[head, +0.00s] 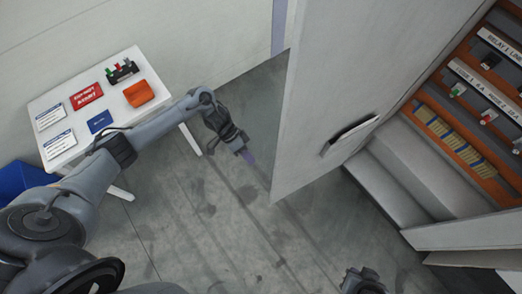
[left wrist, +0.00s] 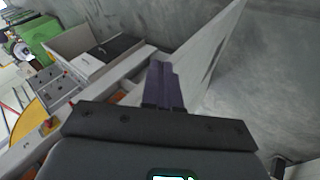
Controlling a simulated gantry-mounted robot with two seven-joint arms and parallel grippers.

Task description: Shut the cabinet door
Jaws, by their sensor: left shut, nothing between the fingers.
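The cabinet door (head: 325,95) is a pale grey panel standing open in the head view, with a dark bar handle (head: 350,133) on it. The open cabinet (head: 405,165) shows to its right, with orange shelves inside. My left gripper (head: 248,157) is shut and empty, left of the door's lower left edge, with a gap of floor between them in the head view. In the left wrist view its purple fingers (left wrist: 164,86) are together, and the pale door (left wrist: 208,58) shows just beyond and to their right. My right gripper (head: 362,281) shows only partly at the bottom; its fingertips are unclear.
A white table (head: 70,105) with signs, an orange bin (head: 138,93) and a small switch block (head: 122,70) stands at the left, behind my left arm. A blue box (head: 22,182) is beside it. The floor (head: 215,220) below the door is clear.

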